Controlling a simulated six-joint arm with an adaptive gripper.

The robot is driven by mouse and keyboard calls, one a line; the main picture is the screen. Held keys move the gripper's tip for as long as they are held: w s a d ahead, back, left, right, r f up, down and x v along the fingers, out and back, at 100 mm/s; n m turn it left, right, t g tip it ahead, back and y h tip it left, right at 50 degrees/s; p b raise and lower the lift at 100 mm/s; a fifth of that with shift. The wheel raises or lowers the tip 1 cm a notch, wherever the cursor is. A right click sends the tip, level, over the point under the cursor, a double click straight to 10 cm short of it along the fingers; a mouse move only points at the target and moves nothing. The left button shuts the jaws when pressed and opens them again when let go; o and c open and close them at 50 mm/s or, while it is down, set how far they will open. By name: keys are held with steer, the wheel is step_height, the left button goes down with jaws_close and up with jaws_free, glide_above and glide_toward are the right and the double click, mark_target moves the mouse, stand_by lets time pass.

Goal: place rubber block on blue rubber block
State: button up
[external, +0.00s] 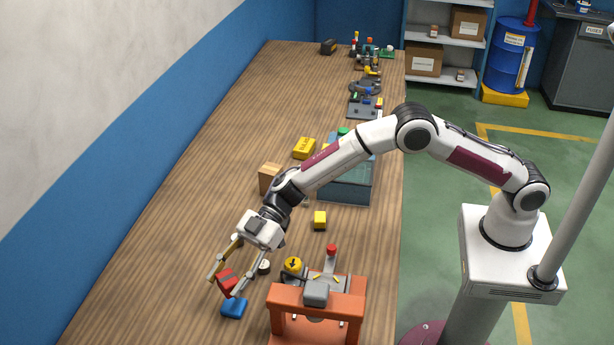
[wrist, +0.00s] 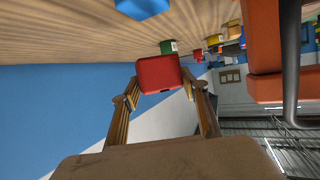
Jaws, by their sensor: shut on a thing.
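A red block (external: 228,279) is held between the two fingers of my gripper (external: 226,285), which is shut on it. The block is tilted in the external view. A blue block (external: 234,308) lies flat on the wooden table, just below and slightly right of the red block in that view. In the wrist view the red block (wrist: 158,75) sits between the fingertips, and the blue block (wrist: 141,6) is cut off by the top edge. The red block appears raised and apart from the blue one.
An orange press-like frame (external: 318,297) stands close to the right of the blue block. A round yellow piece (external: 293,265) and a yellow block (external: 320,220) lie further back. A wooden block (external: 269,178) stands behind my wrist. The table's left side is clear.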

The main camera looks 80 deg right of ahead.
steer(key=shift+f, duration=1.15)
steer(key=shift+f, duration=1.9)
steer(key=shift+f, duration=0.15)
steer(key=o, duration=1.2)
steer(key=shift+c, duration=0.2)
steer(key=v, duration=1.2)
steer(key=shift+r, duration=0.25)
